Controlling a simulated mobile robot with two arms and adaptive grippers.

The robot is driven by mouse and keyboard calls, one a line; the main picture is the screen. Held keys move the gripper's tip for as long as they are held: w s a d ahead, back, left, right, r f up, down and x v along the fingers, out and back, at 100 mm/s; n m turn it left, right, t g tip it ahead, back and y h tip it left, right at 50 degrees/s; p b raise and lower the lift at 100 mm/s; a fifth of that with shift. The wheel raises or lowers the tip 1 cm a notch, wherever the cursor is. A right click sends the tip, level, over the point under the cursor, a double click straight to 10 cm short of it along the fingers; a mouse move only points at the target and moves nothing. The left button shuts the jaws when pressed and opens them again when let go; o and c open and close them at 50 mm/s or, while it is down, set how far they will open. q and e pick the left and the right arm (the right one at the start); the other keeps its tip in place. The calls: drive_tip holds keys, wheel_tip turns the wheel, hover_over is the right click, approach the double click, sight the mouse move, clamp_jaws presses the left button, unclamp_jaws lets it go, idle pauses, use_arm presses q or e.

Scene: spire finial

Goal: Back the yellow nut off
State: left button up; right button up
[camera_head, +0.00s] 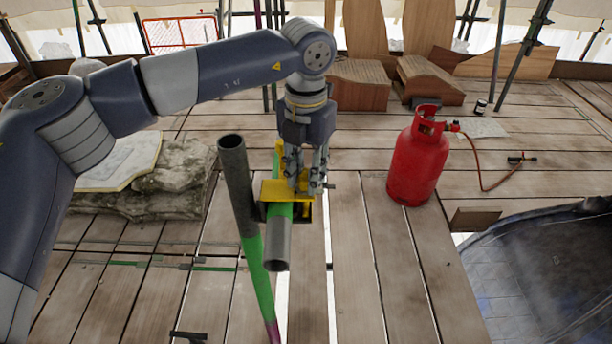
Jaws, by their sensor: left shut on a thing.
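My left gripper (307,188) points down from above and is shut at the right side of a yellow clamp (273,190). Its fingers close around the yellow nut, which they mostly hide. The clamp sits where a grey and green upright tube (235,170) meets a second tube (278,242), whose open end faces me. A yellow piece also shows just behind the clamp, left of the fingers. My right gripper is not in view.
A red gas cylinder (418,160) with a hose stands to the right on the plank floor. Stone blocks (180,180) lie at left, and wooden pieces (360,82) stand behind. A dark curved surface (550,275) is at lower right.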

use_arm(q)
drive_tip(key=shift+w+r, duration=0.1)
idle(0.4)
drive_tip(key=o, duration=1.1)
drive_tip(key=shift+c, duration=0.2)
wheel_tip(320, 180, up, 12)
